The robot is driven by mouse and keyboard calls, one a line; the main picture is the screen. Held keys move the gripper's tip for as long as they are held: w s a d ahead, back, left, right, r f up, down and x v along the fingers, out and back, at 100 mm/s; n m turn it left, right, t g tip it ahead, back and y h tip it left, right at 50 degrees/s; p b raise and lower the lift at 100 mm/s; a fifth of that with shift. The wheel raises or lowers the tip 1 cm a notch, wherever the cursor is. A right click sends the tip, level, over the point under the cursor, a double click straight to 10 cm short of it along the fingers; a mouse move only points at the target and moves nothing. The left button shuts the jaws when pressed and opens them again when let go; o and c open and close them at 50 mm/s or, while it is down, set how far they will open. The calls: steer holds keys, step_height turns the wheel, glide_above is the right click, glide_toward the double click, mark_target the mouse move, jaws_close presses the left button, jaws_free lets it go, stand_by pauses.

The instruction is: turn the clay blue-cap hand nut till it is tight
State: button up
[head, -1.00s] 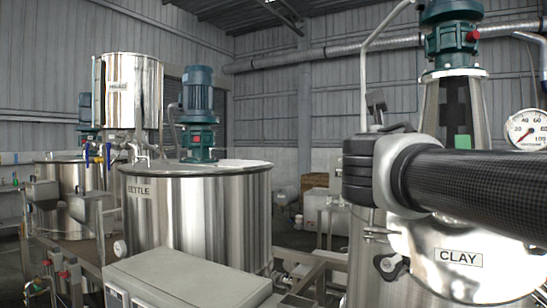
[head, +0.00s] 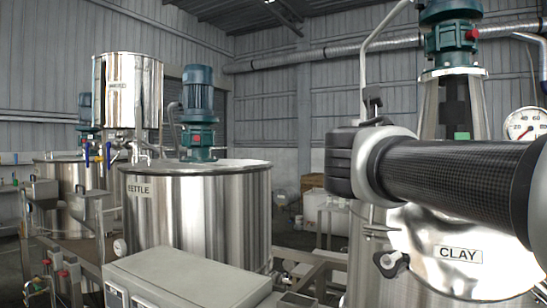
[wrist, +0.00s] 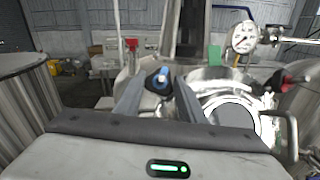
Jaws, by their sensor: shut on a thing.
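The clay tank (head: 425,262) stands at the right in the head view, with a "CLAY" label on its shiny curved front. In the wrist view, the blue-cap hand nut (wrist: 163,76) is a dark knob with a blue top, between the far ends of my two fingers. My gripper (wrist: 157,86) is shut on it. In the head view my wrist and forearm stretch in front of the tank top and hide the fingers and this nut. The nut's thread and seat are not visible.
A black hand knob (head: 391,263) sits on the tank's front left. A dial gauge (head: 523,126) stands at the right, close to my arm. The kettle (head: 195,220) and a grey box (head: 190,272) are at left. A curved handle (wrist: 291,138) lies right of my gripper.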

steer(key=m+g+h, duration=0.1)
steer(key=m, duration=0.2)
steer(key=shift+w+a+m+g, duration=0.1)
steer(key=shift+w+m+g, duration=0.05)
steer(key=shift+m+g, duration=0.25)
steer(key=m+g, duration=0.1)
steer(key=m+h, duration=0.1)
steer(key=m, duration=0.1)
steer(key=m+g, duration=0.1)
steer(key=shift+w+r+m+g+h+p, duration=0.1)
steer(key=shift+r+m+g+h+p, duration=0.2)
steer(key=shift+p, duration=0.1)
steer(key=m+g+p, duration=0.2)
steer(key=m, duration=0.2)
steer(key=shift+w+a+r, duration=0.1)
steer(key=shift+r, duration=0.05)
steer(key=m+g+p, duration=0.2)
steer(key=m+p, duration=0.1)
steer(key=m, duration=0.1)
steer(key=shift+r+y+p, duration=0.2)
steer(key=shift+y+p, duration=0.2)
steer(key=m+g+y+p, duration=0.1)
steer(key=m+p, duration=0.2)
steer(key=shift+w+m+g, duration=0.1)
steer(key=shift+m+g, duration=0.3)
steer(key=shift+m+g+y+p, duration=0.5)
steer(key=shift+m+y+p, duration=0.3)
steer(key=shift+m, duration=0.7)
steer(key=shift+f, duration=0.1)
